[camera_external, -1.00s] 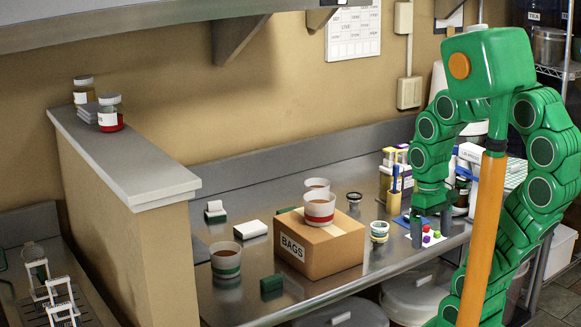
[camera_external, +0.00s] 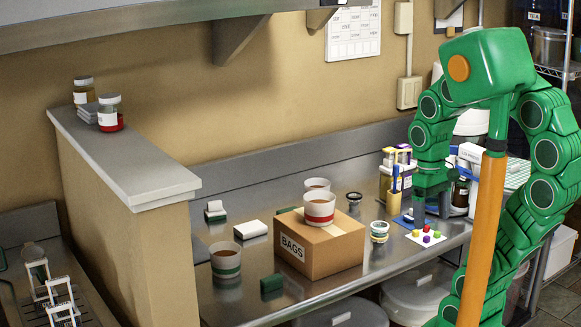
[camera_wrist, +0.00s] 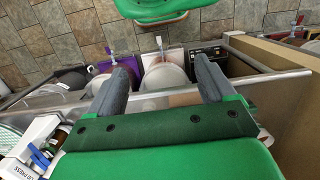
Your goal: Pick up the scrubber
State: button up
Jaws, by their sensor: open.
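I cannot tell for sure which thing is the scrubber. Candidates in the external view are a small dark green block (camera_external: 271,286) near the counter's front edge, a white-topped block (camera_external: 251,230) lying behind it, and a white and dark green piece (camera_external: 215,211) near the back left. My gripper (camera_external: 432,207) is at the right of the counter, well apart from all three. In the wrist view my gripper (camera_wrist: 160,70) is open with nothing between its two grey fingers. None of the candidates can be made out in the wrist view.
A BAGS box (camera_external: 325,252) with cups on it stands mid-counter. A brown-filled cup (camera_external: 226,261) stands left of it. A partition (camera_external: 125,170) bounds the left. White-lidded buckets (camera_wrist: 165,78) show below the counter's edge.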

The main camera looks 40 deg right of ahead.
aim_at(215, 202)
jog(key=w+a+r+n+t+y, duration=0.15)
jog(key=w+a+r+t, duration=0.45)
jog(key=w, duration=1)
jog(key=w+a+r+n+t+y, duration=0.1)
jog(key=w+a+r+t+y, duration=0.15)
jog(key=w+a, duration=1.1)
jog(key=w+a+r+n+t+y, duration=0.1)
jog(key=w+a+r+t+y, duration=0.3)
jog(key=w, duration=1.4)
jog(key=w+f+m+t+h, duration=0.3)
jog(key=w+h, duration=0.1)
jog(key=w, duration=1)
jog(key=w+d+f+m+h, duration=0.3)
jog(key=w+f+h, duration=0.4)
jog(key=f, duration=0.3)
jog(key=shift+g, duration=0.25)
notch_tip(215, 202, down, 17)
jog(key=shift+d+f, duration=0.15)
jog(key=shift+f, duration=0.05)
jog(key=shift+a+f+x, duration=0.15)
jog(key=shift+x, duration=1.75)
jog(key=shift+a+f+x, duration=0.15)
jog(key=shift+x, duration=1.75)
jog(key=shift+c, duration=0.3)
